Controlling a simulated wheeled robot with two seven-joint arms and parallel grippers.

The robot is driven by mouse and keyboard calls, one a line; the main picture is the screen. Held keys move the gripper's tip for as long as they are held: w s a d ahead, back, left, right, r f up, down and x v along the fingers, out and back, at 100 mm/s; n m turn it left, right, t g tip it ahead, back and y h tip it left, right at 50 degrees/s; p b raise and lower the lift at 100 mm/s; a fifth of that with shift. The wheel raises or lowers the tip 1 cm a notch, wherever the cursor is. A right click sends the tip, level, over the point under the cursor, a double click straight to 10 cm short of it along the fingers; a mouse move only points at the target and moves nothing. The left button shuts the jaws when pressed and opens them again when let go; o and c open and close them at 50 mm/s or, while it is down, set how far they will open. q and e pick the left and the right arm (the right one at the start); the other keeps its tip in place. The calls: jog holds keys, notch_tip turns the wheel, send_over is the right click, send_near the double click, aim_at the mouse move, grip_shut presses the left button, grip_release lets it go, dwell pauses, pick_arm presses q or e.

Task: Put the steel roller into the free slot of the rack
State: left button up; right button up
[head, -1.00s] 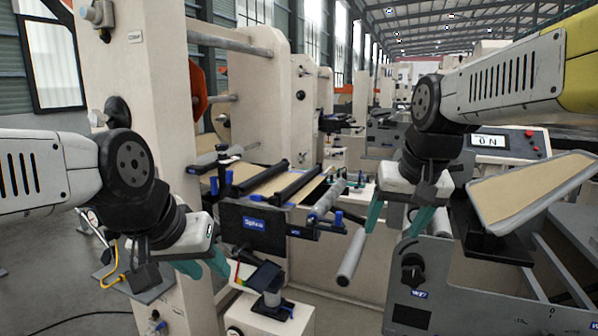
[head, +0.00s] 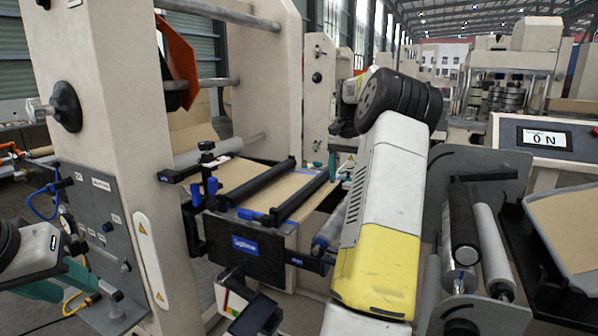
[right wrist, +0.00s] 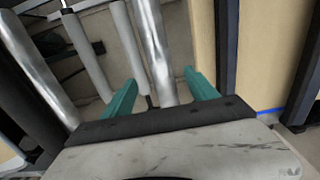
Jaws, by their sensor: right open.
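A shiny steel roller (right wrist: 157,45) runs between the two spread fingers of my open right gripper (right wrist: 160,95) in the right wrist view; I cannot tell whether they touch it. In the head view a steel roller (head: 329,228) with a blue end lies beside the splice table, partly hidden by my right arm. The right gripper (head: 325,168) is mostly hidden behind that arm; teal fingertips show. The rack (head: 415,205) with grey side plates stands at the right, holding rollers (head: 491,240). Its free slot is not clearly visible. My left gripper (head: 68,282) is open and empty at the lower left edge.
The splice table (head: 240,172) carries brown paper and black bars (head: 305,195). A tall cream machine frame (head: 100,120) stands at the left. A tray (head: 575,225) and a control panel (head: 545,138) are at the right. More grey rollers (right wrist: 88,50) lie left of the fingers in the wrist view.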

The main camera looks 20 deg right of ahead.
jog(key=shift+f, duration=5.75)
grip_shut()
